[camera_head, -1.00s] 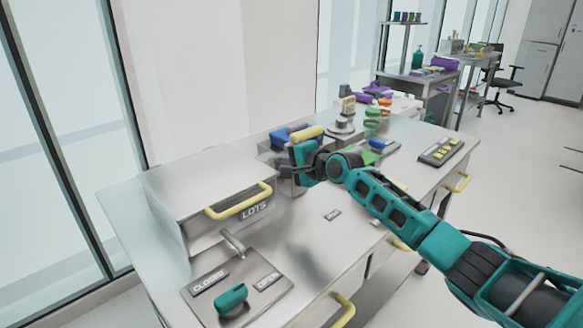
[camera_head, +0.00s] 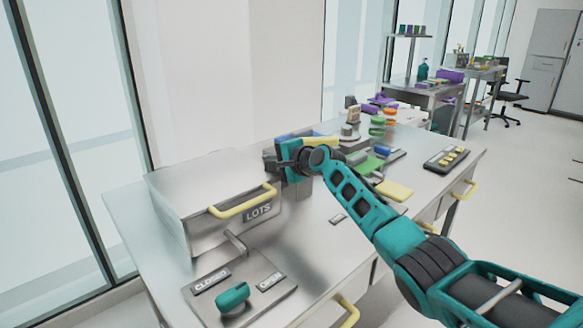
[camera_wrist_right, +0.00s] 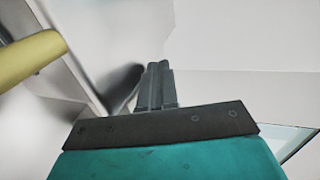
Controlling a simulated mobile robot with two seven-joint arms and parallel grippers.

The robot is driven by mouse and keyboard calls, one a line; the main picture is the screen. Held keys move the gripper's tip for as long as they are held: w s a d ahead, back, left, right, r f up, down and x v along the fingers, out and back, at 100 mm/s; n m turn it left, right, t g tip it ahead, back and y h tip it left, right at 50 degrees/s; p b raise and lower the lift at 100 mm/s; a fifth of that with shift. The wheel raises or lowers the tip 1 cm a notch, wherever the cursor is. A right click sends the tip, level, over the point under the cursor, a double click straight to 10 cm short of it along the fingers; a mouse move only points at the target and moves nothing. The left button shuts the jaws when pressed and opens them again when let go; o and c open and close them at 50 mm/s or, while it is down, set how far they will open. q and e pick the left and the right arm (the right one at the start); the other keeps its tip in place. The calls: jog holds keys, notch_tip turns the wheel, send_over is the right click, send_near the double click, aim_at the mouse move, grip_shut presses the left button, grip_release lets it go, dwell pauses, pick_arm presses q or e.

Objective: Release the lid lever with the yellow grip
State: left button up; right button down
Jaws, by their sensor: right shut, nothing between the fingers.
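A pale yellow grip (camera_head: 320,142) shows in the head view just behind my right wrist, beside a blue part (camera_head: 291,141). Part of it and the lever below are hidden by my arm. In the right wrist view a yellow cylinder (camera_wrist_right: 30,58), which looks like this grip, lies at the left edge, apart from the fingers. My right gripper (camera_head: 276,162) is beside the grip's left end in the head view. Its fingers (camera_wrist_right: 155,75) are shut together with nothing between them, facing pale grey metal surfaces. My left gripper is not in view.
A metal box marked LOTS (camera_head: 210,190) with a yellow handle (camera_head: 243,203) stands left of my gripper. A plate marked CLOSED and OPEN with a teal knob (camera_head: 233,296) lies in front. A yellow block (camera_head: 394,191) and a button panel (camera_head: 446,158) are at right.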

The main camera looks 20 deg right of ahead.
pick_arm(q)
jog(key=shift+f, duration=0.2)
pick_arm(e)
jog(key=shift+w, duration=0.25)
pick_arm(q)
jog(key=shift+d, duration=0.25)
pick_arm(e)
jog(key=shift+w, duration=0.1)
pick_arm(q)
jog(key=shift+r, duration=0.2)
